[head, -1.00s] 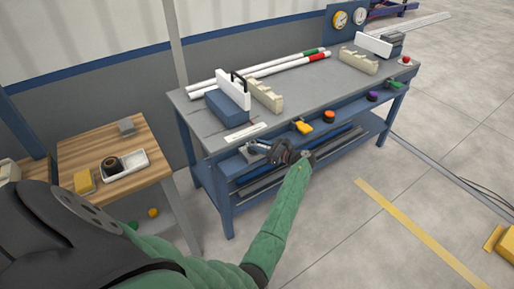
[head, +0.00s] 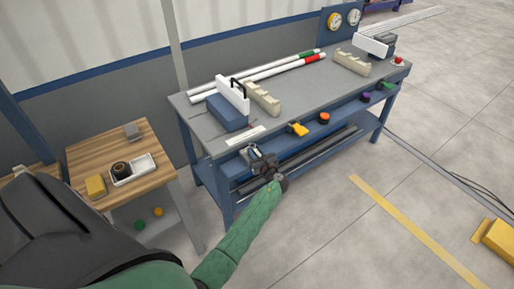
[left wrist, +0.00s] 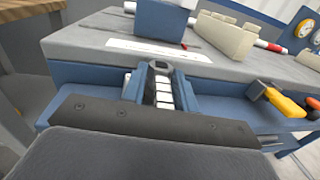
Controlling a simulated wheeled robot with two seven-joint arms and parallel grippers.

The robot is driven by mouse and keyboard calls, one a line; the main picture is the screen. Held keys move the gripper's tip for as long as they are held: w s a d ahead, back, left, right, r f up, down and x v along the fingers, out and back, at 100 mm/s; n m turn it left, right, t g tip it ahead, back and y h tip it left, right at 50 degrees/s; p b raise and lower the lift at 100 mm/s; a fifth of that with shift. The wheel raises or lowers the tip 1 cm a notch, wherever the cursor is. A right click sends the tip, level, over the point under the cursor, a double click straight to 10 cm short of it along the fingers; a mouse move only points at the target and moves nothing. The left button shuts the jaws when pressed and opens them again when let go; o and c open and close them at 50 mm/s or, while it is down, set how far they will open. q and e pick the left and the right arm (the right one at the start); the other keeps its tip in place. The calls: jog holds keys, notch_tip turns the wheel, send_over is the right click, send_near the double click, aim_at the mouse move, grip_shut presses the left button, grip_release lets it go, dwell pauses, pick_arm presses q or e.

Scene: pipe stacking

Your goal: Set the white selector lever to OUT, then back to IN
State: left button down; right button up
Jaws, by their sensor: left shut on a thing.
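My left gripper (head: 256,156) is at the front face of the blue bench, at its left end, below a white label strip (head: 245,134). In the left wrist view, the two blue-grey fingers (left wrist: 162,88) are closed around a narrow thing with white segments and a dark ring at its far end, apparently the white selector lever (left wrist: 163,99). The fingers hide most of it. The label strip also shows in the left wrist view (left wrist: 158,50), its print too small to read. I cannot tell which position the lever is in. My right gripper is not in view.
A yellow handle (head: 298,130) is just right of my gripper, with orange (head: 324,118), purple (head: 366,97) and green (head: 387,86) ones further along. White pipes (head: 265,70), a blue block (head: 227,111) and beige cradles (head: 262,98) sit on the benchtop.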

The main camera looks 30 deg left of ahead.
pick_arm(q)
jog(key=shift+s+a+r+m+t+h+p, duration=0.2)
jog(key=shift+m+t+h, duration=0.25)
jog(key=shift+t, duration=0.15)
jog(key=shift+s+a+r+m+t+h+p, duration=0.15)
jog(key=shift+m+t+h, duration=0.25)
jog(key=shift+t, duration=0.2)
jog(key=shift+a+f+m+t+h, duration=0.15)
jog(key=shift+m+t+h, duration=0.7)
jog(key=shift+m+t, duration=0.1)
jog(key=shift+s+a+m+t+h, duration=0.1)
jog(key=shift+m+t+h, duration=0.55)
jog(key=shift+h, duration=0.15)
jog(key=shift+a+m+t+h, duration=0.1)
jog(key=shift+m+t+h, duration=0.25)
jog(key=shift+h, duration=0.25)
jog(key=shift+a+m+h, duration=0.1)
jog(key=shift+m+h, duration=0.2)
jog(key=shift+h, duration=0.1)
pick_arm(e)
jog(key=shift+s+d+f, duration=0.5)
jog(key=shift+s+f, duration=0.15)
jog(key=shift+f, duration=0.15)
pick_arm(q)
jog(key=shift+t, duration=0.25)
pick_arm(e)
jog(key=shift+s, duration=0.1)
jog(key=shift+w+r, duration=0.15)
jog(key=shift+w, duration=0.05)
